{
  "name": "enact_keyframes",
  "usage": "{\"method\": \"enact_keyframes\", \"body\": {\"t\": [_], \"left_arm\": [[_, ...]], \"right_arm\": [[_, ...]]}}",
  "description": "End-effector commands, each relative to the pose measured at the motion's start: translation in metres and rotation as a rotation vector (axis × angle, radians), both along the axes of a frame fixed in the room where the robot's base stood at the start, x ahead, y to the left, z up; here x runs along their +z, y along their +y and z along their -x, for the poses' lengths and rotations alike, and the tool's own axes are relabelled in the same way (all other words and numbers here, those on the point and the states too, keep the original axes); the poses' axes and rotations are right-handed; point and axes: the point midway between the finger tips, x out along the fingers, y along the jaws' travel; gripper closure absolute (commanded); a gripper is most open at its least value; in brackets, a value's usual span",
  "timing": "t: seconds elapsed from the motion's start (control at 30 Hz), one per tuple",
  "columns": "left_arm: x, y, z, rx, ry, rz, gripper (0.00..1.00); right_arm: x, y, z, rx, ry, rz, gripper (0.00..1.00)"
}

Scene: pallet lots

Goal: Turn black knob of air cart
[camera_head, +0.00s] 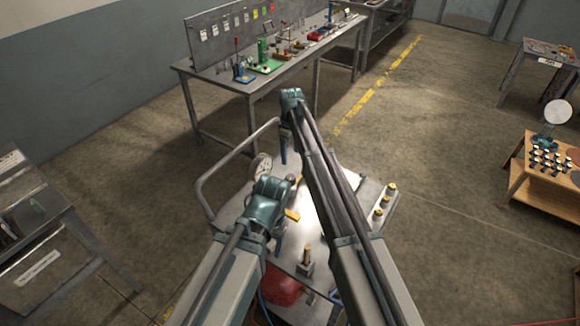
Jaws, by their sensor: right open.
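The air cart (335,223) is a pale grey wheeled cart with a tubular push handle (212,168), below the middle of the head view. A round white dial gauge (261,167) stands on it, and several yellow-topped fittings (384,200) sit at its right edge. I cannot make out the black knob for certain; my arms cover much of the cart top. My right gripper (283,158) points down over the far side of the cart, right of the gauge. It is open and seems to hold nothing. My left gripper (279,240) is low over the cart middle, mostly hidden by its own wrist.
A long workbench (218,82) with small fixtures and a tag board stands behind the cart. A grey table (45,222) is at the left, a wooden stand (545,184) with dark pegs at the right. The floor right of the cart is clear. A red tank (283,288) shows low on the cart.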

Motion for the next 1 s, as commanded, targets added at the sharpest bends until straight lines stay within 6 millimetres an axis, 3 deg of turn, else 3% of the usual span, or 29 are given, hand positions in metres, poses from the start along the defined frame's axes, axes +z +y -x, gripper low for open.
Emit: {"method": "enact_keyframes", "body": {"t": [0.47,1.0], "left_arm": [[-0.008,0.0,0.0,0.0,0.0,0.0,0.4],[-0.076,0.0,0.0,0.002,0.0,0.0,0.4]], "right_arm": [[-0.008,0.002,-0.002,0.007,0.0,0.0,0.16],[-0.076,0.002,-0.002,0.007,0.0,0.0,0.16]]}}
